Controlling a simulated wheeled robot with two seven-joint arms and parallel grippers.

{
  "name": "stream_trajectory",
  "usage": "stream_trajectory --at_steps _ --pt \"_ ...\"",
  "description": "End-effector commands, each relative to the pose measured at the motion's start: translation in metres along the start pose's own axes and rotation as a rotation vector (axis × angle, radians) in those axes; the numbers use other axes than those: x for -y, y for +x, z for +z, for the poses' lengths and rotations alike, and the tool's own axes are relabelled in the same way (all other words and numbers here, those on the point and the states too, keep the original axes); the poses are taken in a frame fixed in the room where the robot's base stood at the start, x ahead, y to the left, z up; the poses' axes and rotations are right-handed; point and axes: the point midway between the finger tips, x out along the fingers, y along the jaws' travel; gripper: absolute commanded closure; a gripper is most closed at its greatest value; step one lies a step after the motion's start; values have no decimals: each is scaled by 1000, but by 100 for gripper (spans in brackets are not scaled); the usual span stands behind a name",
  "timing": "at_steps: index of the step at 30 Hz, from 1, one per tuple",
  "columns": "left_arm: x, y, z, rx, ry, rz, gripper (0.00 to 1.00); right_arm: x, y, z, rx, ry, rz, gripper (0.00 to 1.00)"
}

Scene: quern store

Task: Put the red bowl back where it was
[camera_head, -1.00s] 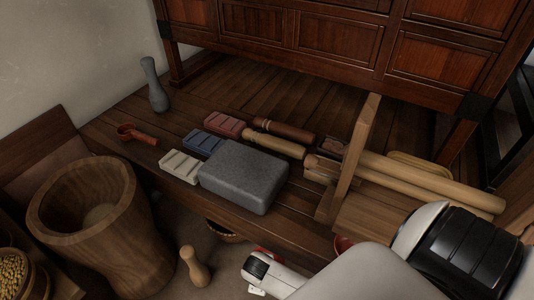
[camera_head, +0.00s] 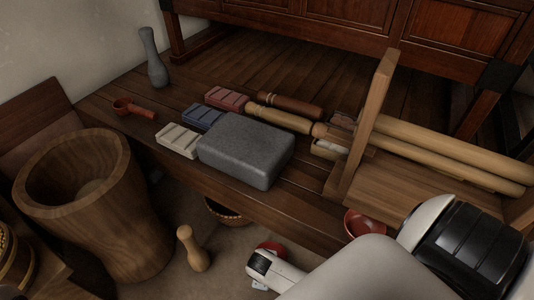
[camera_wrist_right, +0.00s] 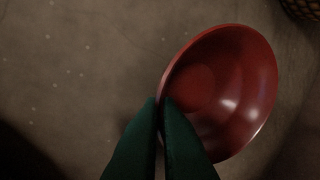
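A red bowl (camera_wrist_right: 225,90) fills the right half of the right wrist view, tilted, its glossy inside showing. The green fingers of my right gripper (camera_wrist_right: 161,100) are closed together with its near-left rim between them. In the head view this bowl (camera_head: 269,245) is a small red patch behind my white right gripper (camera_head: 274,270), which hides most of it and its own fingers. A second red bowl (camera_head: 363,223) sits by the platform's right front, partly covered by my right arm. My left gripper is out of view.
The low wooden platform (camera_head: 290,205) holds a grey stone block (camera_head: 245,150), coloured grooved blocks, wooden rollers and an upright board (camera_head: 368,125). A woven basket (camera_head: 225,212), a pale wooden pestle (camera_head: 192,248) and a large wooden mortar (camera_head: 80,190) stand in front.

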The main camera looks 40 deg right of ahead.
Motion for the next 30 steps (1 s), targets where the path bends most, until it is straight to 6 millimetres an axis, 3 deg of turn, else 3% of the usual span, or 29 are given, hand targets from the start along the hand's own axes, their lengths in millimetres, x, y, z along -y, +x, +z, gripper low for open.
stream_trajectory --at_steps 7,12,21,24,30 --pt "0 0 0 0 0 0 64 0 2 0 0 0 0 100" --pt "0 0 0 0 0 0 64 -1 2 0 -1 0 0 75" --pt "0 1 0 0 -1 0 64 0 0 0 0 0 0 75" --pt "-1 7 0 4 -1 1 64 0 -9 0 0 0 1 75" --pt "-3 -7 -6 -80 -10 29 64 1 -43 0 1 -1 0 75"
